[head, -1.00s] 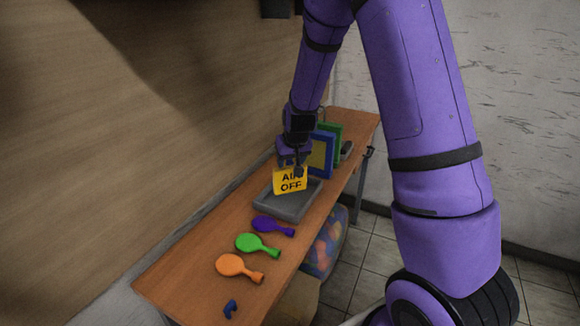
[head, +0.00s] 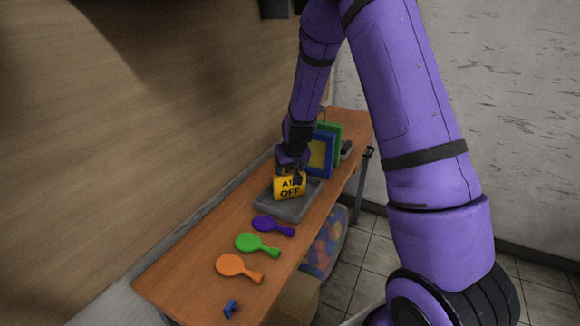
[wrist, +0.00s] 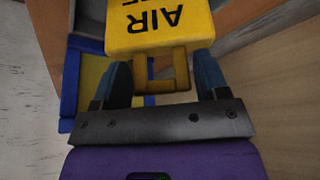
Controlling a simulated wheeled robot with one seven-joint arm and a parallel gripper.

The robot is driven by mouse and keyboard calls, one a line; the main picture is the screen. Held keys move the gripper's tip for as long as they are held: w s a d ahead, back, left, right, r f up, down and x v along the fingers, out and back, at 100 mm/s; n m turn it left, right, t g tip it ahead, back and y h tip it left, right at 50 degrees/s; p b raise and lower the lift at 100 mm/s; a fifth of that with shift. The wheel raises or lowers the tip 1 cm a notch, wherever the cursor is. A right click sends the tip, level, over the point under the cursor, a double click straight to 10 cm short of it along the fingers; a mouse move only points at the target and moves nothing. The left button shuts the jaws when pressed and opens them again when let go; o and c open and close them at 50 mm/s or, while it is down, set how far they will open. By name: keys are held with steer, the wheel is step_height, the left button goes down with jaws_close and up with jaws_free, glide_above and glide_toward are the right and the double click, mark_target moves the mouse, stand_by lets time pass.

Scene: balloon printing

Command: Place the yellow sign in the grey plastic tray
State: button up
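The tray's far part is hidden by the sign and gripper.
A small blue piece (head: 231,309) lies at the near end. A blue-framed panel (head: 321,155) and a green one (head: 335,137) stand behind the tray.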

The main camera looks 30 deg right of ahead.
steer(key=shift+o, duration=0.8)
steer(key=shift+r, duration=0.25)
steer(key=s+a+r+y, duration=0.1)
steer(key=s+a+r, duration=0.1)
steer(key=s+r, duration=0.5)
steer(key=s+a+r, duration=0.2)
steer(key=s+r, duration=0.2)
steer(key=r, duration=0.8)
steer(key=s+a+r+n, duration=0.1)
steer(key=s+r, duration=0.4)
steer(key=s, duration=0.7)
steer(key=s+a+r+n, duration=0.1)
steer(key=s+a+r, duration=0.2)
steer(key=s, duration=1)
step_height(320, 180, up, 3)
steer(key=shift+s+a+f, duration=0.1)
steer(key=shift+s+a, duration=0.05)
